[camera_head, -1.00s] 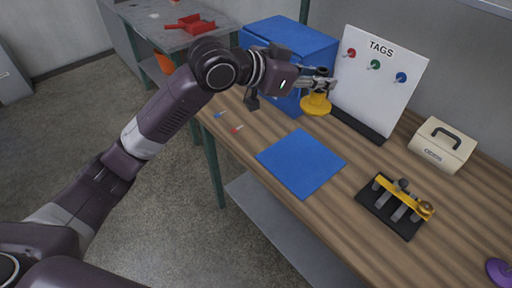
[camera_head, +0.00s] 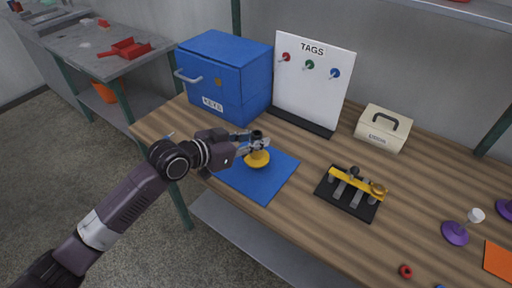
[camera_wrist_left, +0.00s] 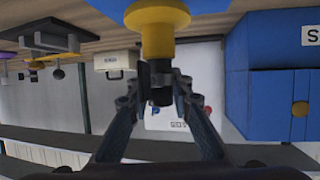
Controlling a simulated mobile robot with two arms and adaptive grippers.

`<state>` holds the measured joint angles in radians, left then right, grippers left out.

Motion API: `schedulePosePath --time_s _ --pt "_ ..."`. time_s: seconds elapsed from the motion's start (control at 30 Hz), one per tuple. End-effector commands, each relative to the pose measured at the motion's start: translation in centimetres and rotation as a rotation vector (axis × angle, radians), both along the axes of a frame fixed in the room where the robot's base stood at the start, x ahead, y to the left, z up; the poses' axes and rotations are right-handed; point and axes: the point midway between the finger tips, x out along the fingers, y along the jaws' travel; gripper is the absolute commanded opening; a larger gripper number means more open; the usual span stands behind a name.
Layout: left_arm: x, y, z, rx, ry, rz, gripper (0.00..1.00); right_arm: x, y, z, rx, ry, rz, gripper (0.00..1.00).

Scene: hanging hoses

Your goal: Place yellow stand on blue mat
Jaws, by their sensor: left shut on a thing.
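The yellow stand (camera_head: 257,160) has a round yellow base and a dark upper stem. My left gripper (camera_head: 255,144) is shut on its dark stem. In the left wrist view the stand (camera_wrist_left: 158,32) hangs between the two fingers (camera_wrist_left: 160,92), its base away from the palm. The stand is over the blue mat (camera_head: 262,190), which lies flat on the wooden bench. I cannot tell whether the base touches the mat. My arm and gripper hide the mat's left part. My right gripper is not in view.
A blue KEYS box (camera_head: 224,78) and a white TAGS board (camera_head: 313,80) stand behind the mat. A black rack with a yellow bar (camera_head: 350,192) lies to the right, with a beige case (camera_head: 383,128) behind it. Purple stands (camera_head: 455,233) are at far right.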

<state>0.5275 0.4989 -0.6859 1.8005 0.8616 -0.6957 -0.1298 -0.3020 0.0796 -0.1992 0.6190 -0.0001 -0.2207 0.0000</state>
Motion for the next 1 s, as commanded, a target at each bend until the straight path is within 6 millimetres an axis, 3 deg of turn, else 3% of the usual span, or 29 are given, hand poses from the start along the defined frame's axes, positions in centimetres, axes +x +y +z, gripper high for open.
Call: schedulePosePath --time_s 0.2,0.63,0.67,0.7,0.8,1.0 --pt "-0.1 0.0 -3.1 -0.001 0.004 0.000 0.00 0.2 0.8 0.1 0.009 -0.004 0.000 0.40" --pt "0.0 0.0 -3.8 0.000 0.001 0.000 0.00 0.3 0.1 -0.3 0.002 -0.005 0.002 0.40" --pt "0.0 0.0 -3.7 0.001 0.002 0.000 0.23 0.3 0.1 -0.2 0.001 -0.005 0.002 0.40" --pt "0.0 0.0 -3.7 0.001 0.002 0.000 0.27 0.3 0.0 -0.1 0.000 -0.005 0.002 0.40" --pt "0.0 0.0 -3.7 0.002 0.003 0.000 0.37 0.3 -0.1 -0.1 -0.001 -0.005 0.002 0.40" --pt "0.0 0.0 -3.7 0.002 0.003 0.000 0.37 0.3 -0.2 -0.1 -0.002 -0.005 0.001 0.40"
